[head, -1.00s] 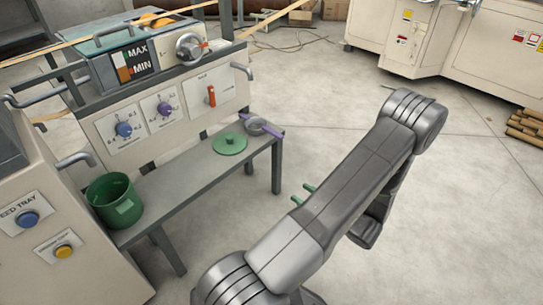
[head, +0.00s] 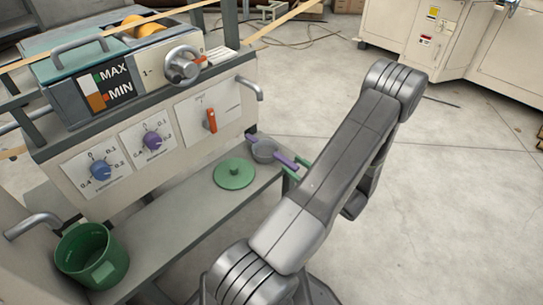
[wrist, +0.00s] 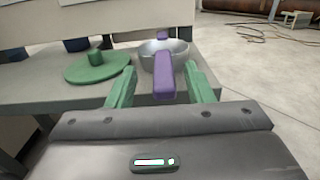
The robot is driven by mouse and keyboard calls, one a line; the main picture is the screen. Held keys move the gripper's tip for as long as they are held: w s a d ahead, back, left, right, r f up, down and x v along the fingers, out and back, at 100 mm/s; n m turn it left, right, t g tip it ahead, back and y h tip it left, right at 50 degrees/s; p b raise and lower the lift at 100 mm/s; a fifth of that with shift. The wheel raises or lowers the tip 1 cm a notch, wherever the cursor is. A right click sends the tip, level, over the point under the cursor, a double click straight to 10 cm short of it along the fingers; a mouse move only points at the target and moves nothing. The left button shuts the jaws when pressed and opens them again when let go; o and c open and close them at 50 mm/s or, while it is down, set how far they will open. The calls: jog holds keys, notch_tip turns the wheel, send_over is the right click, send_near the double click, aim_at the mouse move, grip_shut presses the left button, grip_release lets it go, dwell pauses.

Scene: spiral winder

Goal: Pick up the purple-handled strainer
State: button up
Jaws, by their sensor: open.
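The purple-handled strainer (head: 264,151) sits at the far right end of the grey bench, a grey bowl with purple handles on two sides. In the wrist view its bowl (wrist: 151,55) is just ahead, and its near purple handle (wrist: 164,76) points toward me. My gripper (wrist: 160,88) is open, with one green finger on each side of that handle. I cannot tell whether either finger touches it. In the head view my green fingertips (head: 296,170) show at the bench end, partly hidden by my arm.
A green round lid with a knob (head: 234,174) lies left of the strainer on the bench (head: 165,215). A green pot (head: 90,256) stands at the bench's near end. The machine panel with dials (head: 120,160) rises behind. Open floor lies to the right.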

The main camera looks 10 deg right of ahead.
aim_at(286, 160)
jog(key=x, duration=0.2)
jog(key=f+b+x, duration=0.1)
jog(key=x, duration=0.1)
jog(key=shift+d, duration=0.15)
jog(key=shift+w+a+r, duration=0.15)
jog(key=shift+w+a, duration=0.05)
jog(key=shift+w, duration=0.15)
grip_shut()
jog(key=shift+r, duration=0.1)
